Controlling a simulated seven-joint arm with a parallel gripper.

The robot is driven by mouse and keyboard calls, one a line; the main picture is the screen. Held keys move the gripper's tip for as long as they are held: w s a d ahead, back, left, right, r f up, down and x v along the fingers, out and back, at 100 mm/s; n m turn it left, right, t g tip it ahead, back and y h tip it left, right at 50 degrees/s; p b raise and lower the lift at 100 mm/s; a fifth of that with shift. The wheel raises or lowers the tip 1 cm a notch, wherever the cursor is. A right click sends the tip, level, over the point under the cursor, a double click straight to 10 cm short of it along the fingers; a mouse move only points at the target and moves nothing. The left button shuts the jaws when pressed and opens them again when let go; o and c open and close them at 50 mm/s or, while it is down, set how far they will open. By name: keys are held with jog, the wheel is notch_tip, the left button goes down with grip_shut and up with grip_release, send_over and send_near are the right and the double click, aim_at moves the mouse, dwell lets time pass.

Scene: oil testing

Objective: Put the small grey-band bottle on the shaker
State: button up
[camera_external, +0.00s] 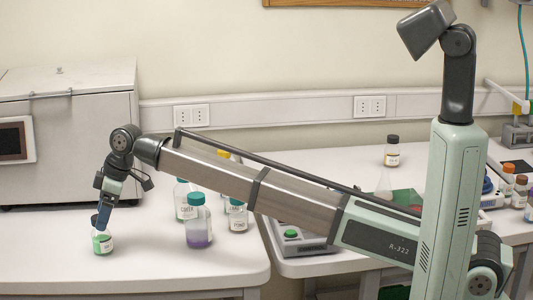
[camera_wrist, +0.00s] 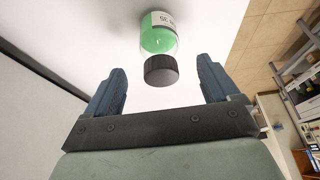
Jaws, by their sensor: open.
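A small bottle with green contents, a white label and a dark grey cap (camera_external: 102,241) stands upright at the left of the bench. In the wrist view the bottle (camera_wrist: 158,38) lies ahead, its cap towards me. My gripper (camera_external: 103,210) is right over it, tilted down. In the wrist view my gripper (camera_wrist: 161,68) has its two blue fingers apart on either side of the cap, with gaps visible. I cannot make out a grey band. A low grey device with a green knob (camera_external: 290,234), partly behind my arm, may be the shaker.
A teal-capped bottle with purple liquid (camera_external: 198,228) and several other bottles stand right of my gripper, partly behind my arm. A large grey oven-like box (camera_external: 75,110) stands behind. A black-capped bottle (camera_external: 392,152) is at the back right. The bench front is clear.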

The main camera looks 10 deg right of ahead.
jog(key=v, duration=0.6)
